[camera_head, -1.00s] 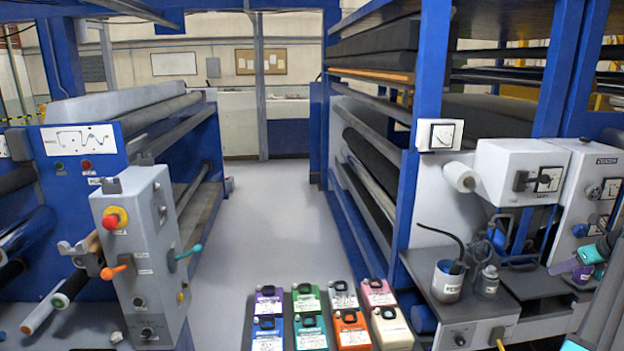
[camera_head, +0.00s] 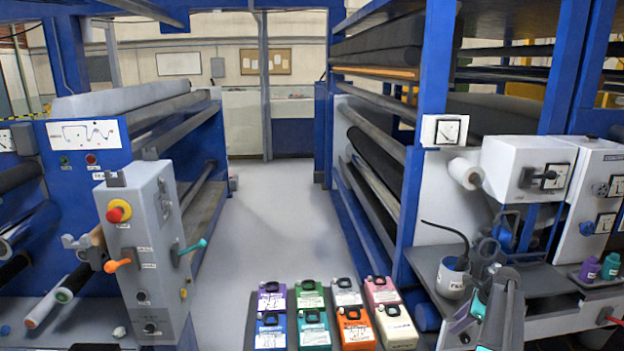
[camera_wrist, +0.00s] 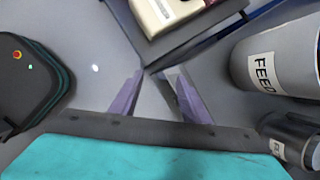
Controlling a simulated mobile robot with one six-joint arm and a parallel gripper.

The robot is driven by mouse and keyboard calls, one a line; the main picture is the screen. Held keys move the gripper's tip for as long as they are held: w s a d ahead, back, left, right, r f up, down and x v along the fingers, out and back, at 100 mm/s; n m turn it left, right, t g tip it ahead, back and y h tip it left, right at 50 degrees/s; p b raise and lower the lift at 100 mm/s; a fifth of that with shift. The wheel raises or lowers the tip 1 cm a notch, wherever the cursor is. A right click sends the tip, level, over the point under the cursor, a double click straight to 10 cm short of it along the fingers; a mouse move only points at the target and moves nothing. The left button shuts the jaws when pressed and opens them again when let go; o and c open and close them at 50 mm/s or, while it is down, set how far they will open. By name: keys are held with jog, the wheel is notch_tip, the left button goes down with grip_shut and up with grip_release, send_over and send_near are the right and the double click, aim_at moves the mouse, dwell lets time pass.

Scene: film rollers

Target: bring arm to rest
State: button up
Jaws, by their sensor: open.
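My gripper (camera_head: 462,325) is at the lower right in the head view, in front of the side bench and near the white cup. Its purple fingers (camera_wrist: 158,92) show in the wrist view, spread apart with nothing between them. Teal and dark arm parts of mine lie behind them. The wrist view shows a cup labelled FEED (camera_wrist: 262,66) to the right of the fingers, apart from them. A cream box (camera_wrist: 165,12) lies above the fingers in that view.
Several coloured boxes (camera_head: 311,298) stand in two rows at bottom centre. The white cup (camera_head: 451,278) holds a dark curved handle. Purple (camera_head: 590,269) and teal (camera_head: 610,266) bottles stand at right. A grey control post (camera_head: 140,240) stands left. The aisle floor (camera_head: 275,210) is clear.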

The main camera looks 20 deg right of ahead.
jog(key=s+a+f+n+g+b, duration=0.15)
jog(key=a+f+n, duration=0.25)
jog(key=a+f, duration=0.6)
jog(key=s+a+f+n+g+y, duration=0.15)
jog(key=a+f+n, duration=0.3)
jog(key=a, duration=0.85)
jog(key=s+a+f+n+g+b, duration=0.15)
jog(key=a+f+n, duration=0.25)
jog(key=a+f, duration=0.65)
jog(key=s+a+f+n+g+h, duration=0.1)
jog(key=s+a+f+n, duration=0.2)
jog(key=s+a, duration=0.3)
jog(key=s+a+f+n+g, duration=0.2)
jog(key=s+a+f+n, duration=0.15)
jog(key=a, duration=0.45)
jog(key=s+a+f+n+g+h+b, duration=0.1)
jog(key=s+a+n, duration=0.3)
jog(key=s, duration=0.4)
jog(key=s+a+f+n+g+h+b, duration=0.1)
jog(key=s+a+f+n, duration=0.2)
jog(key=s, duration=0.5)
jog(key=a+n, duration=0.1)
jog(key=n, duration=0.1)
jog(key=shift+a+n+g, duration=0.3)
jog(key=shift+a+g, duration=0.05)
jog(key=shift+c, duration=0.3)
jog(key=shift+r, duration=0.1)
jog(key=shift+c, duration=1.1)
